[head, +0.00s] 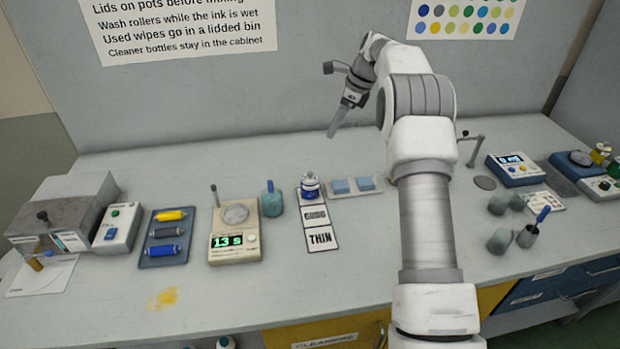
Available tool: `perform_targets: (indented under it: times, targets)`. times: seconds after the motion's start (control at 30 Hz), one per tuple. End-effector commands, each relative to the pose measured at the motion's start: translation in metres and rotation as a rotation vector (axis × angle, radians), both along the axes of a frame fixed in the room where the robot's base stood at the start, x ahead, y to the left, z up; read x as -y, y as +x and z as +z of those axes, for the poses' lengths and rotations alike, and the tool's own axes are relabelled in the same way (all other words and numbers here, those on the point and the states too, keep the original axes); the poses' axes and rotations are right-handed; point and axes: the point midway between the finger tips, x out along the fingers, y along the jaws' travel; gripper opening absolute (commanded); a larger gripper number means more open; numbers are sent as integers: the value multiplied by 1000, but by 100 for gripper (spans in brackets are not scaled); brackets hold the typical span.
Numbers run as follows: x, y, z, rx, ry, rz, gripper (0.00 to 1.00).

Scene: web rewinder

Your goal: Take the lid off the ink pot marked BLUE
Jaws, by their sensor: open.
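A small pot (310,186) with a blue body, a pale label and a light top stands on the upper square of a card strip, near the middle of the bench. The lettering on its label is too small to read, so I cannot tell if it says BLUE. My gripper (334,132) is open and empty, in the air above and behind the bench, up and to the right of this pot. It points down and touches nothing. The gap between its fingers is hard to make out from this angle.
The card strip (320,238) reads THIN at its near end. A teal bottle (271,202) and a scale (235,245) stand left of the pot; a tray with light blue blocks (368,184) lies to its right. Several grey-green cups (498,241) stand right of my arm.

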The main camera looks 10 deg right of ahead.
Motion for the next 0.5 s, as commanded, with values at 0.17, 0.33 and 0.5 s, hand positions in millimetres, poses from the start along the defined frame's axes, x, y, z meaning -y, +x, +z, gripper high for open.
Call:
perform_targets:
  times: [0.17,0.33,0.5]
  targets:
    - [0,5,-16,-18,16,-34,57]
    - [-11,10,-45,-22,17,-34,57]
    - [-25,15,-80,-22,17,-32,57]
